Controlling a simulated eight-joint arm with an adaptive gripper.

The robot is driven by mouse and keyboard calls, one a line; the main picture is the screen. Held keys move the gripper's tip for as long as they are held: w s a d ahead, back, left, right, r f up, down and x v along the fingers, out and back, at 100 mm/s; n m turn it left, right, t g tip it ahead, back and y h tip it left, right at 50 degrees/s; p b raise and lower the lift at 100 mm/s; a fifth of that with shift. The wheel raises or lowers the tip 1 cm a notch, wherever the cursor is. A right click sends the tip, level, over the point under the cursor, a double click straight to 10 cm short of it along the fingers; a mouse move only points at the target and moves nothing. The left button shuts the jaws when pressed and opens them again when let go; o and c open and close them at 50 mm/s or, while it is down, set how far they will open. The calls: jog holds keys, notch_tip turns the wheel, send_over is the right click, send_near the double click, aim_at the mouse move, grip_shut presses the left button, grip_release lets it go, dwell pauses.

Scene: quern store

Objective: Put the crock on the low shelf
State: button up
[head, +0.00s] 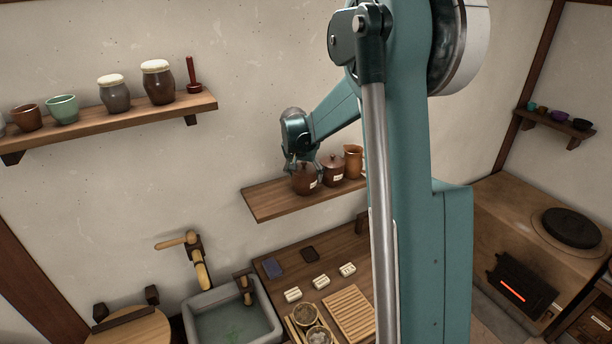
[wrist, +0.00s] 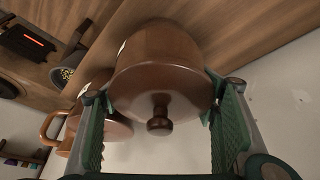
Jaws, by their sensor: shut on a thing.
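The crock (head: 305,180) is a brown lidded pot with a small label, at the low shelf (head: 272,201) on the back wall. In the wrist view the crock (wrist: 160,72) sits between my gripper's green pads, its lid knob facing the camera. My gripper (head: 304,166) is shut on it from above. In the wrist view the gripper (wrist: 160,110) has a pad on each side of the pot. The pot appears at the shelf board; I cannot tell whether its base touches. A similar lidded crock (head: 333,170) stands just right of it.
A brown jug (head: 353,161) stands further right on the low shelf; the shelf's left end is bare. A higher shelf (head: 120,124) at left holds cups and jars. Below are a sink (head: 232,318) and a counter (head: 330,268) with small items. A stove (head: 530,250) stands at right.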

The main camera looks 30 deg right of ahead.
jog(key=o, duration=1.4)
jog(key=shift+o, duration=0.2)
jog(key=shift+r, duration=0.1)
jog(key=shift+b+v, duration=0.65)
jog(key=shift+v, duration=5.3)
jog(key=shift+a+r, duration=0.1)
